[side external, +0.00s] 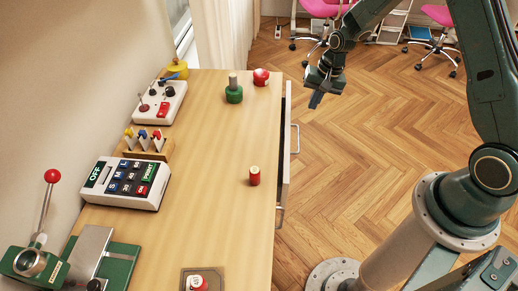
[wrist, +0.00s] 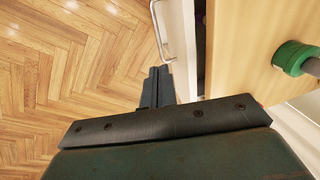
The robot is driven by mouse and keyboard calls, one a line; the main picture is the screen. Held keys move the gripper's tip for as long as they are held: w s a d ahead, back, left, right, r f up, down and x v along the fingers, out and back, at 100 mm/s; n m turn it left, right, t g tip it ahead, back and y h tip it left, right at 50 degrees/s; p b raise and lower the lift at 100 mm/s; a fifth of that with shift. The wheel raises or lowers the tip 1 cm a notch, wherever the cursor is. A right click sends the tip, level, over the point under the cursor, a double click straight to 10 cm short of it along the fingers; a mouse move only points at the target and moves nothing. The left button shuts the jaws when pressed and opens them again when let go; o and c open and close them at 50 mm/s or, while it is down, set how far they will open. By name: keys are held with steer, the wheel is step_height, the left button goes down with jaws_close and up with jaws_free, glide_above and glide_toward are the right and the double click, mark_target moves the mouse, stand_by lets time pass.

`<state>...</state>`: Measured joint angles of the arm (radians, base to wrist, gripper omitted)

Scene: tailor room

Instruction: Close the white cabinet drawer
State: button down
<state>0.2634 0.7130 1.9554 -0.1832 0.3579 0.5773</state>
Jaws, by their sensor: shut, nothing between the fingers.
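The white drawer (side external: 285,150) stands slightly out from the right side of the wood-topped cabinet (side external: 222,185). In the wrist view the white drawer front (wrist: 184,48) shows a narrow dark gap between it and the wooden top. A metal handle (side external: 296,138) is on its face; it also shows in the wrist view (wrist: 163,32). A second handle (side external: 280,215) is nearer the camera. My gripper (side external: 315,101) is shut and empty, outside the drawer's far end. In the wrist view its fingertips (wrist: 158,72) are beside the drawer front, close to the handle; contact cannot be told.
Open parquet floor lies right of the cabinet. Pink chairs (side external: 322,8) stand at the back.

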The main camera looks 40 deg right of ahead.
steer(key=w+d+f+n+t, duration=0.1)
steer(key=d+f+t, duration=0.4)
steer(key=d, duration=0.3)
steer(key=shift+w+d+f+t+h, duration=0.2)
steer(key=shift+w+f+t+h, duration=0.1)
steer(key=shift+f+h, duration=0.1)
steer(key=w+a+f, duration=0.3)
steer(key=w+f, duration=0.5)
steer(key=shift+w+a, duration=0.3)
steer(key=shift+w, duration=0.1)
stand_by(0.5)
